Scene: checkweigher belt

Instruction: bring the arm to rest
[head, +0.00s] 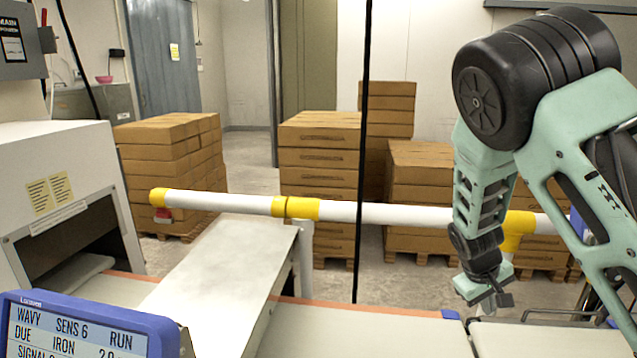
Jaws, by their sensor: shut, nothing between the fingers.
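My arm, mint green and black, comes in from the right of the head view and bends down from a big black joint. My gripper (490,296) hangs at its lower end, above the right part of the belt line. Its fingers are small in this view, and they look closed with no object between them. The gripper appears apart from the surface below it, though the exact gap is hard to judge.
A white rail with yellow joints (352,211) runs behind the belt (365,330). A white machine housing (62,150) and a blue-framed display (85,325) stand left. A grey plate (225,262) crosses the middle. Stacked cartons (318,150) stand on pallets behind. A thin dark post (362,130) rises centrally.

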